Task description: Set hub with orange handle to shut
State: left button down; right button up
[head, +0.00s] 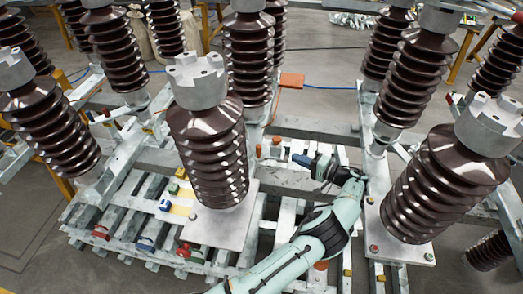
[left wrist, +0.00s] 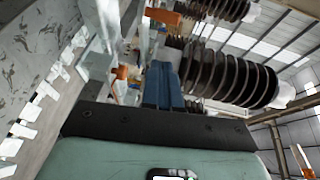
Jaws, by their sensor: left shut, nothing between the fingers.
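My left gripper (head: 301,159) is over the frame in the middle of the head view, with its green arm coming up from the bottom. Its blue fingers (left wrist: 165,84) are together, with nothing between them. In the left wrist view an orange piece (left wrist: 120,73) is just left of the fingers, and another orange piece (left wrist: 163,16) is beyond their tips. Small orange parts (head: 276,141) stand near the gripper in the head view. I cannot tell which orange part is the hub's handle, or whether the fingers touch it. My right gripper is not in view.
Large brown ribbed insulators stand close by, one left of my arm (head: 207,150) and one to the right (head: 445,185). Slatted metal frames with small coloured parts, such as a red one (head: 102,232), lie below. An orange box (head: 291,80) is behind.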

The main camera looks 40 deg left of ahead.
pick_arm(q)
jog(key=s+a+f+y, duration=0.1)
jog(key=s+a, duration=0.2)
jog(key=a, duration=0.7)
jog(key=shift+s+a+f+m+t, duration=0.15)
jog(key=shift+a+m+t, duration=0.15)
jog(key=shift+m, duration=0.1)
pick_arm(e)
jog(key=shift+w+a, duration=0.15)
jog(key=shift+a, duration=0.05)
pick_arm(q)
jog(key=shift+d, duration=0.1)
